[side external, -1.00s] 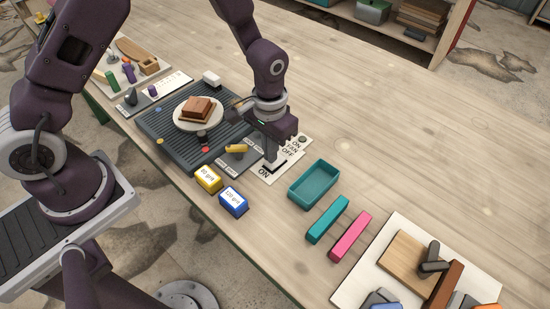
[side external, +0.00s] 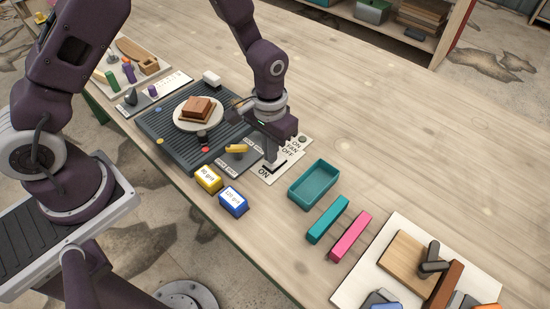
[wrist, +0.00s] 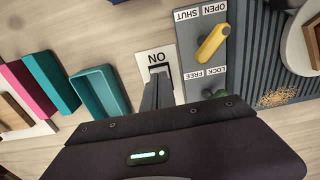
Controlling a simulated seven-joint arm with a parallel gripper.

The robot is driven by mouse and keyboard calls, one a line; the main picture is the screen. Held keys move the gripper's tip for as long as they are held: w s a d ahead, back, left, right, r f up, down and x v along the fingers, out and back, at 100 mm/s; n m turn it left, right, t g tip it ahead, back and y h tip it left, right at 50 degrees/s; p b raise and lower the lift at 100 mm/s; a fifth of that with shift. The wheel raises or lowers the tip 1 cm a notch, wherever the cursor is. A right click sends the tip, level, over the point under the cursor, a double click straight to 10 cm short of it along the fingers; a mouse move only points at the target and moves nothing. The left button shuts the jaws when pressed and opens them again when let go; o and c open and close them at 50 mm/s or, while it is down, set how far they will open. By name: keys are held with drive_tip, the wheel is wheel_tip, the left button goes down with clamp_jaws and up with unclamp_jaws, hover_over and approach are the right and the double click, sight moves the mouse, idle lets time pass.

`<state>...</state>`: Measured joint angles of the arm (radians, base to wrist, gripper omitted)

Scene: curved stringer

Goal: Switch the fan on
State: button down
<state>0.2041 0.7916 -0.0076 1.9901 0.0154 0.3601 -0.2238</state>
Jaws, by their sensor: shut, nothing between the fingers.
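The fan switch plate (side external: 288,155) is a pale plate with the words ON, FAN and OFF, lying on the table right of the dark grey ribbed fixture. In the side view, ON is at its near end, OFF and FAN toward the far end. My gripper (side external: 271,166) points down over the plate with its fingers shut and empty, close to the ON label. In the wrist view the shut fingers (wrist: 157,88) lie over the plate (wrist: 145,64) just beside the word ON. The switch lever is hidden by the fingers, so I cannot tell its position or any contact.
A yellow handle (wrist: 212,43) on a grey panel marked OPEN, SHUT, LOCK and FREE sits close beside the plate. Yellow (side external: 208,179) and blue (side external: 233,200) grit blocks stand near the front edge. A teal tray (side external: 314,184) is to the right.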

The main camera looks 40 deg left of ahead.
drive_tip(key=shift+f, duration=0.85)
idle(0.3)
drive_tip(key=shift+r, duration=3.5)
drive_tip(key=s+a+r+t, duration=0.1)
drive_tip(key=s+a+r, duration=0.15)
drive_tip(key=r, duration=0.45)
drive_tip(key=s+a+r+t, duration=0.1)
drive_tip(key=s+r, duration=0.2)
drive_tip(key=r, duration=0.5)
drive_tip(key=s+a+r+t, duration=0.1)
drive_tip(key=s+a+r, duration=0.1)
drive_tip(key=s, duration=0.5)
drive_tip(key=s+a+r+t, duration=0.2)
drive_tip(key=s+r, duration=0.3)
drive_tip(key=s, duration=0.3)
drive_tip(key=shift+r+t, duration=0.15)
drive_tip(key=shift+t, duration=0.15)
